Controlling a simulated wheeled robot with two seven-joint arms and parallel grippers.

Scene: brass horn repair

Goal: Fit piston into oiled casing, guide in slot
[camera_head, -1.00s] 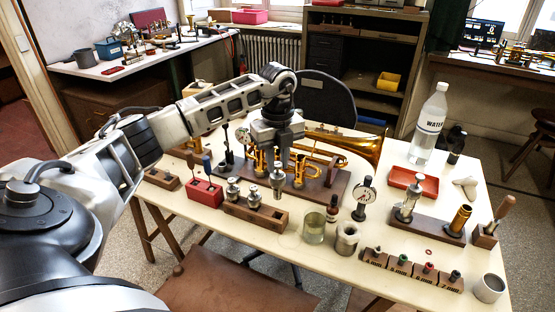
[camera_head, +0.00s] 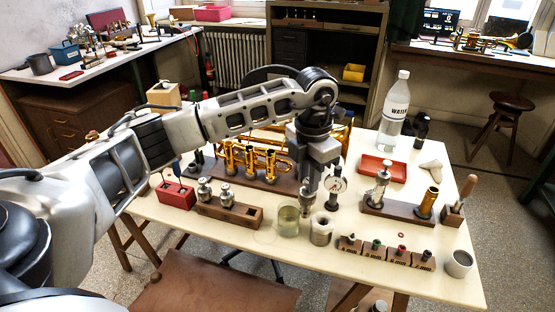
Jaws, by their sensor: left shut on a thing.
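My left gripper (camera_head: 308,186) points down and is shut on a silver piston (camera_head: 307,207). The piston hangs upright just behind and above a metal cup (camera_head: 321,232) and a glass jar (camera_head: 288,222); whether it touches either cannot be told. The brass horn with its valve casings (camera_head: 256,160) lies on a wooden stand behind and to the left of the gripper. The guide and the slot are too small to make out. Two more pistons stand in a wooden block (camera_head: 245,217) at the left. My right gripper is not in view.
A dial gauge (camera_head: 335,187) stands close to the right of my gripper. A red tray (camera_head: 382,168), a water bottle (camera_head: 394,112) and a stand with a brass tube (camera_head: 427,203) are farther right. Labelled small blocks (camera_head: 386,256) line the front edge.

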